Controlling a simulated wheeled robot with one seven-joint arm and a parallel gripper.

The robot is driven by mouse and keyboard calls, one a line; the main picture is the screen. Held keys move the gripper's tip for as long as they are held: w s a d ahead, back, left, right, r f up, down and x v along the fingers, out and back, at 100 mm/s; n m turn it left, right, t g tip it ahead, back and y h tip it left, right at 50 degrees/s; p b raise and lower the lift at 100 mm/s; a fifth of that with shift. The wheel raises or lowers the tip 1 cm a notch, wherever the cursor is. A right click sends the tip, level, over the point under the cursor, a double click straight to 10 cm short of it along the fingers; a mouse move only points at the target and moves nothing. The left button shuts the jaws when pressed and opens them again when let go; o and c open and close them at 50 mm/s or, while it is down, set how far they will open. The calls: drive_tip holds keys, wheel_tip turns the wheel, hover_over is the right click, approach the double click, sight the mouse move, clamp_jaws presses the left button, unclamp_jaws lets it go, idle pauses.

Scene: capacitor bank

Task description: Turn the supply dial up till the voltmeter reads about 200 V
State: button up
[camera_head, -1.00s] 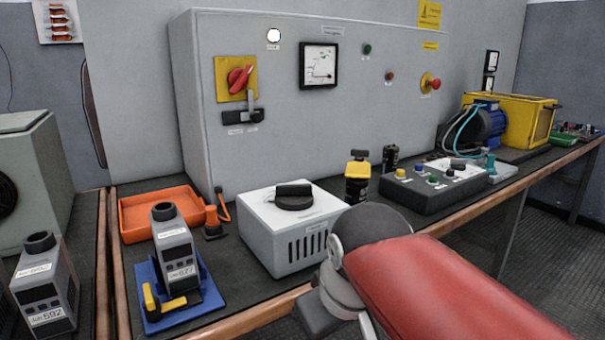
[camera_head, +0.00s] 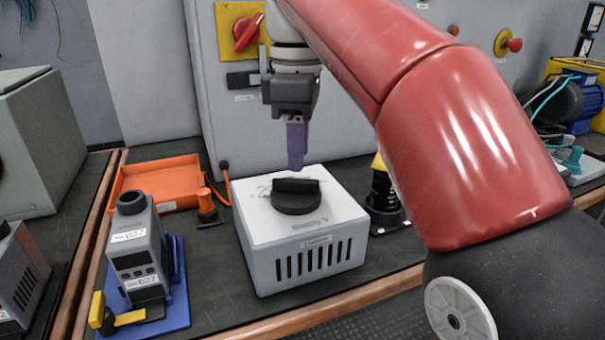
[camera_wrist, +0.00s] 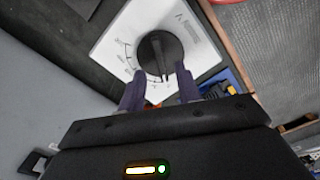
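The supply dial (camera_head: 295,197) is a black round knob with a raised bar on top of a white supply box (camera_head: 300,245) with a vented front. In the wrist view the dial (camera_wrist: 160,52) sits just beyond my fingertips, with a printed scale beside it. My gripper (camera_head: 296,165) points down above the dial, apart from it in the head view. In the wrist view its two purple fingers (camera_wrist: 158,92) stand apart with a gap between them, and nothing is held. The voltmeter is hidden behind my red arm in the head view.
An orange tray (camera_head: 157,172) and a small orange-topped plug lie left of the box. A grey meter (camera_head: 137,240) stands on a blue base in front. The grey cabinet with a red switch (camera_head: 247,33) rises behind.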

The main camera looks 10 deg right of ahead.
sight(299, 180)
drive_tip(key=shift+f+b, duration=0.55)
drive_tip(key=shift+f, duration=1.8)
drive_tip(key=shift+c, duration=0.3)
clamp_jaws()
